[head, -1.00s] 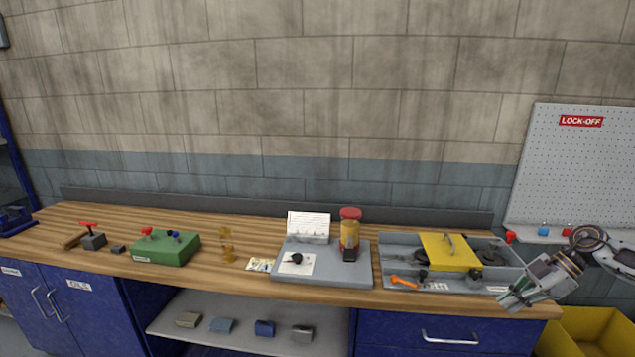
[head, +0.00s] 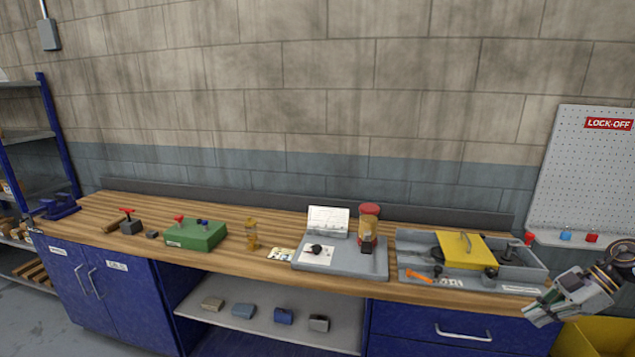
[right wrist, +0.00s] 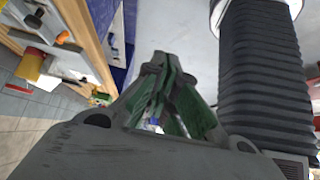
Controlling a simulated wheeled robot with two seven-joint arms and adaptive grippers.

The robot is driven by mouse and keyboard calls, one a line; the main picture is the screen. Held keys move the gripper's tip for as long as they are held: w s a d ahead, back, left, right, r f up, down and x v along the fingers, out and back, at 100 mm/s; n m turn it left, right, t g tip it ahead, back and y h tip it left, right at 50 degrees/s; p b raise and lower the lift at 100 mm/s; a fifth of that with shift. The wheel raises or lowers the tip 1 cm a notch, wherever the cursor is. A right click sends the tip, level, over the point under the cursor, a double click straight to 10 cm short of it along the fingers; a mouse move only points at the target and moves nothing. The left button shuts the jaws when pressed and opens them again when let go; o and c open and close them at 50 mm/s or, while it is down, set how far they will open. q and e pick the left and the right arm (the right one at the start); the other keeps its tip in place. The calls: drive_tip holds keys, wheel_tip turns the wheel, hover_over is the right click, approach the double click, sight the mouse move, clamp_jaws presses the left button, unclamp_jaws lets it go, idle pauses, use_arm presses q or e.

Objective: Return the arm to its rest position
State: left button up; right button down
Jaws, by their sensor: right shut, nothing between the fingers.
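My right gripper (head: 543,315) is at the lower right of the head view, beside the right front corner of the wooden bench (head: 330,273). It also shows in the right wrist view (right wrist: 160,62), where its green-padded fingers are together with nothing between them. My right arm comes in from the right edge of the head view. My left gripper is in neither view now.
A grey tray (head: 410,240) with a yellow lid (head: 465,250) stands on the bench closest to the gripper. A grey plate with an amber jar (head: 368,220) and a green box (head: 196,235) stand further left. A yellow bin (head: 605,338) is below the gripper. A pegboard (head: 585,170) hangs at right.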

drive_tip(key=w+a+f+m+t, duration=0.1)
drive_tip(key=w+f+t, duration=0.2)
drive_tip(key=f, duration=0.4)
drive_tip(key=w+a+f+m+t+y, duration=0.1)
drive_tip(key=w+a+f+t, duration=0.2)
drive_tip(key=f, duration=0.4)
drive_tip(key=w+f+m+t, duration=0.2)
drive_tip(key=w+f+t, duration=0.15)
drive_tip(key=f, duration=0.35)
drive_tip(key=s+f+m+h, duration=0.3)
drive_tip(key=s+f, duration=0.1)
drive_tip(key=f, duration=0.7)
drive_tip(key=s+f+m+h, duration=0.2)
drive_tip(key=s+f+h, duration=0.1)
drive_tip(key=f, duration=0.8)
drive_tip(key=s+a+f+m+g+h, duration=0.2)
drive_tip(key=s+a+f, duration=0.2)
drive_tip(key=s+f, duration=0.6)
drive_tip(key=s+a+f+m+g+h, duration=0.15)
drive_tip(key=s+a+f, duration=0.35)
drive_tip(key=s+f, duration=0.5)
drive_tip(key=s+a+f+g, duration=0.3)
drive_tip(key=s+a, duration=0.4)
drive_tip(key=s, duration=0.5)
drive_tip(key=s+a+f+g, duration=0.4)
drive_tip(key=s+a, duration=0.3)
drive_tip(key=s, duration=0.6)
drive_tip(key=shift+s+a+f+y, duration=0.15)
drive_tip(key=shift+a+f+y, duration=0.3)
drive_tip(key=shift+f, duration=0.3)
